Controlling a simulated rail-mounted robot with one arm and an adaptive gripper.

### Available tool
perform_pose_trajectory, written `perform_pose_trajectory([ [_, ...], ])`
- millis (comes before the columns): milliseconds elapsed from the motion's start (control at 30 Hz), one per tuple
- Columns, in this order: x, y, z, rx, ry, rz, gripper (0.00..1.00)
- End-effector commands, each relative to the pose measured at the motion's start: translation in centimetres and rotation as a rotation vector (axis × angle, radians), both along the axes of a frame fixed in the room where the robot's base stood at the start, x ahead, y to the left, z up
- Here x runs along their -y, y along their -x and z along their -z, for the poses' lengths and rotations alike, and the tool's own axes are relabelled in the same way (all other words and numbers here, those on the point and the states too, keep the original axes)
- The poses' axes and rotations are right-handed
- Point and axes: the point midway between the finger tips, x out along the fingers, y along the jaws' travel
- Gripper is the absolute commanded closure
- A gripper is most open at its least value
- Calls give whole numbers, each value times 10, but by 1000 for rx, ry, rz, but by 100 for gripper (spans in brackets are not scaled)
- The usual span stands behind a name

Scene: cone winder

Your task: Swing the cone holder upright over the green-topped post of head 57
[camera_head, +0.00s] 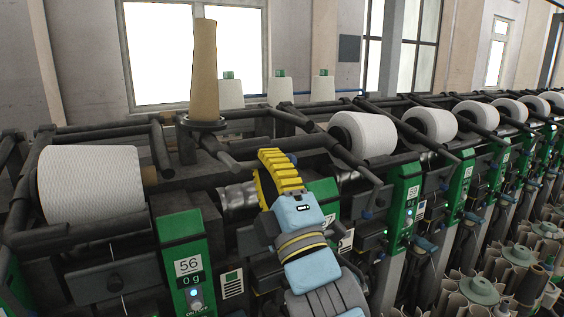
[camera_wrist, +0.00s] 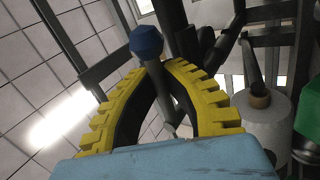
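My gripper (camera_head: 277,158) has yellow ribbed fingers and sits over the winding head just right of the head with the "56" display. In the wrist view the fingertips (camera_wrist: 163,64) come close together around a thin grey rod (camera_wrist: 157,100) with a blue knob (camera_wrist: 147,41) beyond them. The rest of this cone holder is largely hidden by my gripper. Green-topped white shapes (camera_head: 280,91) stand behind the machine; which post belongs to head 57 is unclear.
A white yarn package (camera_head: 90,185) lies at head 56 (camera_head: 186,267). A tall brown cone (camera_head: 204,70) stands upright behind it. More white packages (camera_head: 362,133) line the right. Dark bars and arms crowd around my gripper. The space above the machine is mostly open.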

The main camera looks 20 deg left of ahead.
Motion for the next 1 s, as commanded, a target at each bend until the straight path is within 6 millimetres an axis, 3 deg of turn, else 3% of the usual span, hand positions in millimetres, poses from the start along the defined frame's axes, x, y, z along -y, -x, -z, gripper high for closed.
perform_pose_trajectory([
  [567,-3,5,-2,23,16,1,100],
  [600,-3,5,-2,23,16,1,87],
  [700,-4,5,-1,23,17,1,60],
  [1000,-3,5,-1,22,16,0,60],
])
